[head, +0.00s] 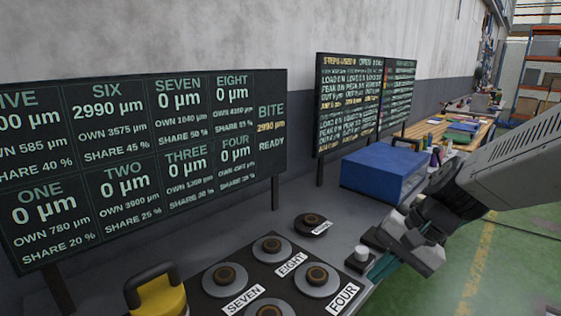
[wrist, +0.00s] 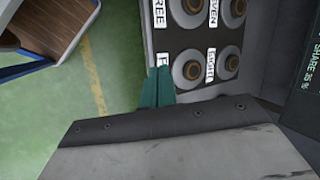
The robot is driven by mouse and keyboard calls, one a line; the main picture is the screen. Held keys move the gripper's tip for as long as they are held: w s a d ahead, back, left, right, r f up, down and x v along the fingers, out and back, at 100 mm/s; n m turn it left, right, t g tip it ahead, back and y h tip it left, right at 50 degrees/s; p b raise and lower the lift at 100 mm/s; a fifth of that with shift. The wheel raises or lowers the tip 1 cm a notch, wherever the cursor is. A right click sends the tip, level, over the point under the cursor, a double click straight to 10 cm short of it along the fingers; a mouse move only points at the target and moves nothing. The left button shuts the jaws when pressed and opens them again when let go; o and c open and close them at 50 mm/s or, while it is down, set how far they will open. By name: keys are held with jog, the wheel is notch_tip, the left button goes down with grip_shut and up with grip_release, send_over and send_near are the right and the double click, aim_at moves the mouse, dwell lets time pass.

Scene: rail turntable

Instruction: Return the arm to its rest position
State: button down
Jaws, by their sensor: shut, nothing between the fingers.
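My gripper (head: 376,274) is at the right of the head view, over the front edge of the bench beside the FOUR label. Its teal fingers are together and empty; they also show in the wrist view (wrist: 158,75). In the wrist view the fingertips overlap the panel's corner; I cannot tell whether they touch it. My arm reaches in from the right in the head view, with the wrist bent downward.
The dark panel (head: 240,290) holds several round knobs, including one by EIGHT (head: 272,245). A small white knob (head: 361,253), a yellow block (head: 160,297) with a black handle and a blue box (head: 383,173) are nearby. Two display boards (head: 150,160) (head: 365,105) stand behind. Green floor (head: 525,260) is open at right.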

jog(key=s+d+r+n+h, duration=0.3)
jog(key=s+d, duration=0.1)
jog(key=s, duration=0.4)
jog(key=s+d+r+n+h, duration=0.3)
jog(key=s, duration=0.5)
jog(key=shift+d+r+n, duration=0.15)
jog(key=shift+d+n, duration=0.15)
jog(key=shift+d, duration=0.1)
jog(key=shift+s, duration=0.1)
dwell(4.0)
